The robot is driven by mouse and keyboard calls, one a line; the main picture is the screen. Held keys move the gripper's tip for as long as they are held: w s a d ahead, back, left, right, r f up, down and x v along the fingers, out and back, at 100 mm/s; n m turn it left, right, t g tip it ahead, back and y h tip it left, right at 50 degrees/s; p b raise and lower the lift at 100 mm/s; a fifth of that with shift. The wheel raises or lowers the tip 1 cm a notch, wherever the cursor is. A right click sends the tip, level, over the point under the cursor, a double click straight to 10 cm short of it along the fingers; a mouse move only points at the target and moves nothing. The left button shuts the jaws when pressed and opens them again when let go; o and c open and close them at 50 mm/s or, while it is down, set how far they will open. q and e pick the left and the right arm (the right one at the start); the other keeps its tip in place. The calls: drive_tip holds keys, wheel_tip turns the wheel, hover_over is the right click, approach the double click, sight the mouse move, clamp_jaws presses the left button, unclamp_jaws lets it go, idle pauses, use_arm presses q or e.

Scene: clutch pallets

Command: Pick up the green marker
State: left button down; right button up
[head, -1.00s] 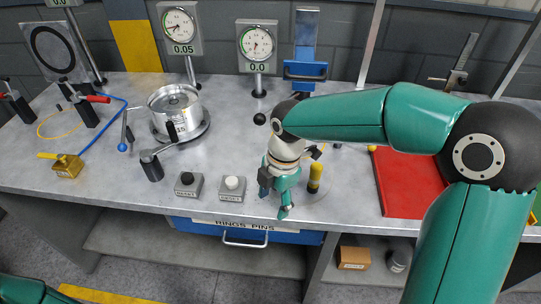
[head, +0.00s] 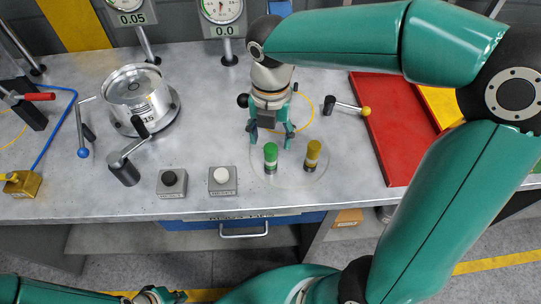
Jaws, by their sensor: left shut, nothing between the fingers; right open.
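The green marker (head: 270,157) stands upright on a round pale disc (head: 292,180) near the front edge of the bench, with a yellow marker (head: 312,154) upright to its right. My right gripper (head: 270,139) points down with its fingers apart, just behind the green marker in the picture. Nothing shows between its fingers, and I cannot tell whether a finger touches the marker. My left gripper (head: 158,297) is shut and empty, low at the bottom edge, partly cut off by the frame.
Two button boxes, one black (head: 172,183) and one white (head: 222,180), stand left of the disc. A metal clutch drum (head: 138,95) and a lever (head: 126,165) stand further left. A red tray (head: 385,140) lies to the right. Bench is clear between the drum and my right gripper.

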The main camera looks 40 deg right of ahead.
sight(271, 159)
drive_tip(key=shift+s+a+f, duration=0.1)
drive_tip(key=shift+s+f, duration=0.05)
drive_tip(key=shift+f, duration=3.8)
clamp_jaws()
